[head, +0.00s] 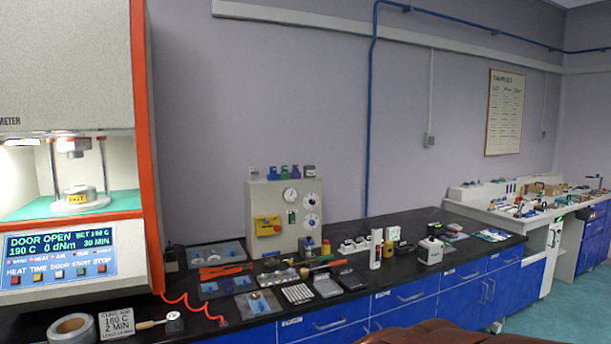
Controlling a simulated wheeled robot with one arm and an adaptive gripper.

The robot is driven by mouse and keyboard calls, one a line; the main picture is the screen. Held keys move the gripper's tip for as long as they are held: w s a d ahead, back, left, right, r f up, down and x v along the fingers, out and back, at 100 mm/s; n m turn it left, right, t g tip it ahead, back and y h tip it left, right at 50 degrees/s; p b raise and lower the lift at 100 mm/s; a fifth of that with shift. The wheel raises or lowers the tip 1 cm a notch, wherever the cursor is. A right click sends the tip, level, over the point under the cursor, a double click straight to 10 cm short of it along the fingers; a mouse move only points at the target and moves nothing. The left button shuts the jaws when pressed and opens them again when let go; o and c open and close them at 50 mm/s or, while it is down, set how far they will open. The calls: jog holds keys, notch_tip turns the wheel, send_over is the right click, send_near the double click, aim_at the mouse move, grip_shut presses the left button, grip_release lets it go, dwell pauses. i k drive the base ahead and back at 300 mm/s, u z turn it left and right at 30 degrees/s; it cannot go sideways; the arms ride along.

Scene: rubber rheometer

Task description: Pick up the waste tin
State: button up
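A round grey, open-topped thing (72,328) with a brownish inside stands at the bottom left of the head view, on the black bench top in front of the rheometer. It may be the waste tin, but I see no readable label on it. Its lower part is cut off by the picture edge, and I cannot tell what it holds. My gripper is not in view, so its state and its place relative to this thing do not show.
The rheometer (70,257) stands behind it, with its door display reading open. A small printed card (117,324) and a wooden-handled tool (146,325) lie just right of it. A red coiled cord (193,303) and crowded small items lie further right.

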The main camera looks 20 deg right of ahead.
aim_at(308, 171)
jog(key=k, duration=0.6)
jog(key=z, duration=0.95)
jog(key=i, duration=1.3)
jog(key=z, duration=0.65)
jog(key=i, duration=1.5)
jog(key=u, duration=0.95)
jog(key=i, duration=0.85)
jog(key=u, duration=0.95)
